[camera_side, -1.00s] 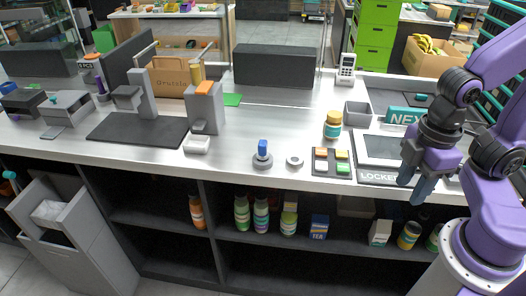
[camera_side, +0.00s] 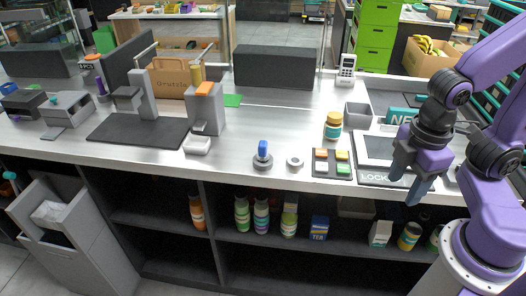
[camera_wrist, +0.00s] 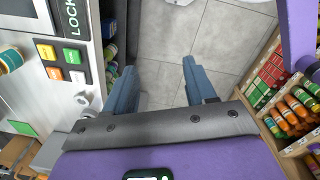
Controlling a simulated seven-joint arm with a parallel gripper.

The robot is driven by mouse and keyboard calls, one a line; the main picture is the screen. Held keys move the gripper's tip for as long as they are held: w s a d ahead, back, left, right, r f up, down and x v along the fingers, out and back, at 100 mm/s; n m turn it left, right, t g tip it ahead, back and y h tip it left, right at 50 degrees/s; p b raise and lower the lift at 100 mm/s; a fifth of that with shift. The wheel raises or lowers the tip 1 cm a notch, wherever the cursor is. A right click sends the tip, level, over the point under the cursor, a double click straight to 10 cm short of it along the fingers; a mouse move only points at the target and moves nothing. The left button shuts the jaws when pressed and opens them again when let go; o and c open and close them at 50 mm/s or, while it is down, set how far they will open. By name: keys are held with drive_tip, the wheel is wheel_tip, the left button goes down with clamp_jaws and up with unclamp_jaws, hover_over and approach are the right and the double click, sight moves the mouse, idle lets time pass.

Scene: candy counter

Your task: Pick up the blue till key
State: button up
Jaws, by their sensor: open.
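The blue till key (camera_side: 263,148) stands upright in a round grey base (camera_side: 263,163) near the counter's front edge in the side view. My gripper (camera_side: 406,186) is well to the right of the key, over the front edge by the locker panel, with its fingers pointing down. The wrist view shows the two fingers (camera_wrist: 158,70) apart with only floor tiles between them. I cannot make out the blue key in the wrist view.
A white ring (camera_side: 295,162) lies just right of the key's base. Farther right are a dark pad of coloured buttons (camera_side: 332,164), an orange-capped jar (camera_side: 333,125) and the locker panel (camera_side: 383,180). The counter (camera_side: 228,165) left of the key is clear.

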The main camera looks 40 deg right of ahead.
drive_tip(key=w+a+f+n+t+h, duration=0.2)
drive_tip(key=w+a+n+t+h, duration=0.35)
drive_tip(key=w, duration=0.95)
drive_tip(key=n+t+h, duration=0.4)
drive_tip(key=n, duration=0.4)
approach(262, 150)
drive_tip(key=x, duration=0.6)
drive_tip(key=shift+r, duration=0.2)
drive_tip(key=shift+f+x, duration=0.1)
drive_tip(key=shift+x, duration=1.4)
drive_tip(key=shift+f+x, duration=0.15)
drive_tip(key=shift+x, duration=1.35)
clamp_jaws()
